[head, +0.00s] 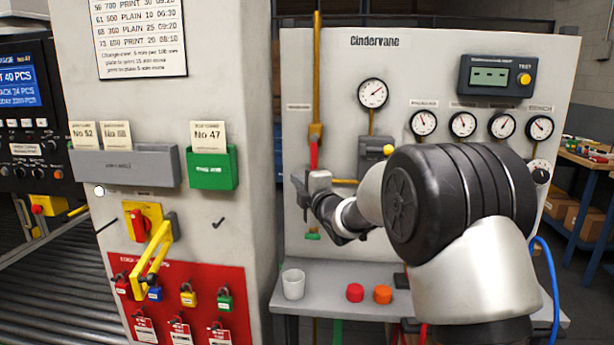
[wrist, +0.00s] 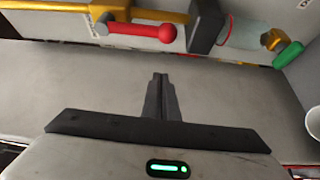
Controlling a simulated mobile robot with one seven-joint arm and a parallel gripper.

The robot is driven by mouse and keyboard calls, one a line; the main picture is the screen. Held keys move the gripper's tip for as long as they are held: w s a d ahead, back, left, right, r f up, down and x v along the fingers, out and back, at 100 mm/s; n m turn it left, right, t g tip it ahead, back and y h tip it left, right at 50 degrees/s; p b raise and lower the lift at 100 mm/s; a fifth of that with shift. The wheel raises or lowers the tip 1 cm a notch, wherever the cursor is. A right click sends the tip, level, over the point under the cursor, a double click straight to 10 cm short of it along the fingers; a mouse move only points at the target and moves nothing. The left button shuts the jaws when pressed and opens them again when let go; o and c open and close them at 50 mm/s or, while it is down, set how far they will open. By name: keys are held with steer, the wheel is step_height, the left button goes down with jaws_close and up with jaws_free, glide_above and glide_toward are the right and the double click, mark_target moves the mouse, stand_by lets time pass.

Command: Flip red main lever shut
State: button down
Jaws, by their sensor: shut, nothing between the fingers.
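The red lever (head: 313,155) sits on the yellow vertical pipe (head: 316,80) of the grey panel. In the wrist view the red lever (wrist: 140,30) ends in a round red knob and lies along the yellow pipe (wrist: 60,8). My gripper (head: 304,205) is in front of the panel, just below the lever, and covers part of the pipe. In the wrist view my gripper (wrist: 160,78) has its fingers together and empty, pointing toward the lever, with a visible gap to the knob.
A grey shelf (head: 325,300) below holds a white cup (head: 293,284), a red cap (head: 355,293) and an orange cap (head: 383,293). Gauges (head: 423,123) line the panel's right. A grey block (wrist: 206,25) and green handle (wrist: 287,53) are near the lever. A pillar (head: 215,60) stands left.

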mark_target(314, 156)
steer(key=w, duration=0.1)
steer(key=w+d, duration=0.1)
steer(key=w, duration=0.1)
steer(key=w+d, duration=0.1)
steer(key=shift+w, duration=0.25)
